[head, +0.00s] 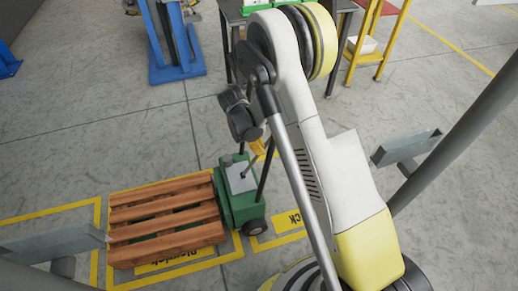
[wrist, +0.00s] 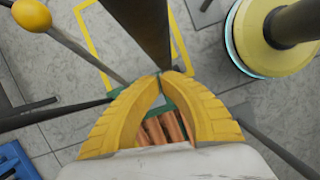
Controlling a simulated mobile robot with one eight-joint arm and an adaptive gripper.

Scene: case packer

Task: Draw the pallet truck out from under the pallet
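The green pallet truck (head: 238,205) stands at the right end of the wooden pallet (head: 165,212), with a dark wheel and grey top plate showing. Its forks are hidden beneath the slats. My gripper (head: 258,148) is above the truck, partly hidden by my arm. In the wrist view, the yellow fingers (wrist: 162,76) have their tips close together. A dark bar runs down to the tips; I cannot tell whether they hold it. Behind them, green truck parts and pallet slats (wrist: 155,130) show in the gap.
Yellow floor lines (head: 97,225) surround the pallet. Grey metal brackets stand at right (head: 405,147) and lower left (head: 50,243). A blue stand (head: 175,50), a dark table (head: 236,15) and a yellow frame (head: 372,45) are behind. Floor between truck and stand is clear.

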